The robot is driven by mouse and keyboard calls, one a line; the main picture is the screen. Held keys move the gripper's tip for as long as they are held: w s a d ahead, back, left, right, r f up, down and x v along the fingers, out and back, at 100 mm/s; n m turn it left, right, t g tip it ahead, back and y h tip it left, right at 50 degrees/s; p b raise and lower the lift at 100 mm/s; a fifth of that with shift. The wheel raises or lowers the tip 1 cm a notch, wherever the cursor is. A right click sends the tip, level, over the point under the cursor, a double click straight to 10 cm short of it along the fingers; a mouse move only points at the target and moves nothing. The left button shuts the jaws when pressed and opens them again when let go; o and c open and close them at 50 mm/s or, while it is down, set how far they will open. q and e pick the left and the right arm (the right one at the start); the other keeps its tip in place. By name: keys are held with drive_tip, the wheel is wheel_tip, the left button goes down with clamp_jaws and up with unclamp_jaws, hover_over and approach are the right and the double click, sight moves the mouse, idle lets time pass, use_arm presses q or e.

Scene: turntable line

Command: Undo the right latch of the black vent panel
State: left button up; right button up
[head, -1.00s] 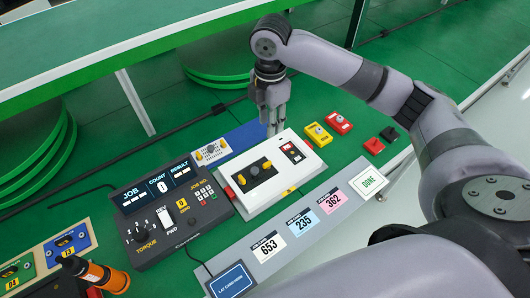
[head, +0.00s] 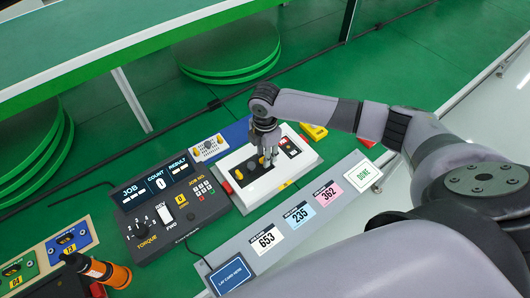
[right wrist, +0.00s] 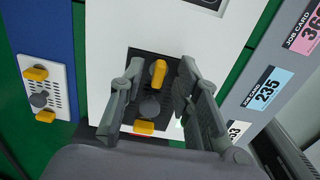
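The black vent panel (head: 251,172) is set in the top of a white box (head: 244,195), partly covered by my right gripper in the head view. In the right wrist view, the panel (right wrist: 140,110) has two yellow latches with a dark round knob between them. The right latch (right wrist: 158,73) points lengthwise up the picture. The left latch (right wrist: 144,127) lies crosswise. My right gripper (right wrist: 160,68) is open, its fingers on either side of the right latch, with visible gaps. It is low over the panel in the head view (head: 267,160). My left gripper is not in view.
A pale vented plate (head: 210,148) with yellow latches lies behind the box. A torque console (head: 165,205) stands close left. A grey strip with job cards (head: 267,239) runs along the front. Red and yellow blocks (head: 314,131) sit to the right.

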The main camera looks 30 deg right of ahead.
drive_tip(key=shift+f, duration=0.3)
drive_tip(key=shift+c, duration=0.4)
clamp_jaws()
